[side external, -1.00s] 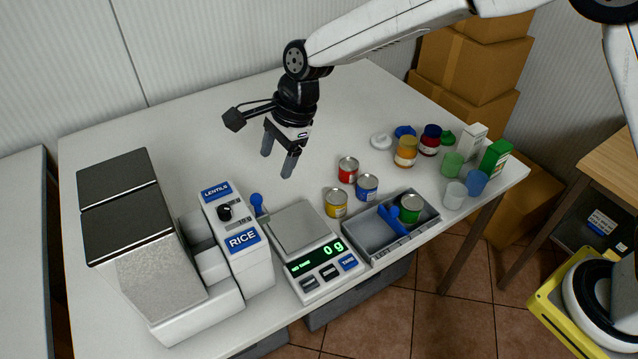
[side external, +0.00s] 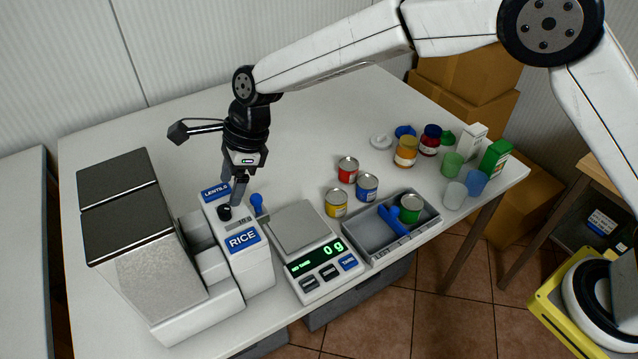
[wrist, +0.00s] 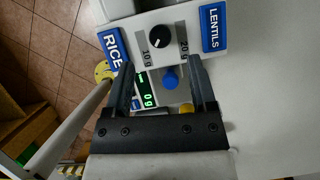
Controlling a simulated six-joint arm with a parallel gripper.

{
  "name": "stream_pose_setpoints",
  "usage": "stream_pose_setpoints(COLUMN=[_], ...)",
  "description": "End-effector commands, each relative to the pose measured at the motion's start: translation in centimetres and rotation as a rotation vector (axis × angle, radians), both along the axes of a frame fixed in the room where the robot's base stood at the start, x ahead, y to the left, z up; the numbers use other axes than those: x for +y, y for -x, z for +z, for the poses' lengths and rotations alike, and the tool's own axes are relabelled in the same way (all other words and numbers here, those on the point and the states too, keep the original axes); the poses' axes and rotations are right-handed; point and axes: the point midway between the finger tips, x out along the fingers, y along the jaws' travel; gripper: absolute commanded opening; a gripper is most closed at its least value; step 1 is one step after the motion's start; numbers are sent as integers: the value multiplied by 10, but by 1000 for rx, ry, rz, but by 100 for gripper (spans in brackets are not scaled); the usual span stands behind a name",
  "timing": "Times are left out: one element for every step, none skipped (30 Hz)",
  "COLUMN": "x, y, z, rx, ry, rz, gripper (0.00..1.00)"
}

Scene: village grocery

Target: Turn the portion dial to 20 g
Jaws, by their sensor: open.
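The portion dial (side external: 225,212) is a round black knob on top of the white dispenser (side external: 252,272), between the blue LENTILS and RICE labels. In the wrist view the dial (wrist: 160,37) lies between a 10 g mark (wrist: 147,57) and a 20 g mark (wrist: 183,46). Its small white pointer line seems to lean toward the 10 g side. My gripper (side external: 232,187) is open and empty, above and close to the dial. In the wrist view my gripper's fingertips (wrist: 160,68) are apart, with the dial beyond them and nothing between them.
A scale (side external: 322,280) reading 0 g stands right of the dispenser. A blue-knobbed lever (side external: 257,203) rises beside the dial. A grey divided tray (side external: 366,237) and several cans stand further right. The table's back is clear.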

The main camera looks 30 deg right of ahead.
Motion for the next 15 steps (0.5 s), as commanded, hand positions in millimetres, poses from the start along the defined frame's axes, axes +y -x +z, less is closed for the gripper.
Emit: stream_pose_setpoints(x=[2,4,6,7,8,10,12,13,15,16,17,18,19,19,20], y=[0,0,-1,-1,-1,-1,-1,-1,-1,-2,-2,-2,-2,-2,-2], z=[-7,-10,-14,-18,-21,-26,-29,-32,-35,-38,-40,-43,-44,-46,-47], rx=[1,1,1,2,1,1,1,1,0,1,1,1,0,0,0], ry=[1,1,1,1,1,1,1,1,1,0,0,0,0,0,-1], rz=[0,0,1,1,1,1,1,1,1,1,1,1,1,1,1], gripper=[73,73,73,73,73,73,73,73,73,73,73,73,73,73,73])
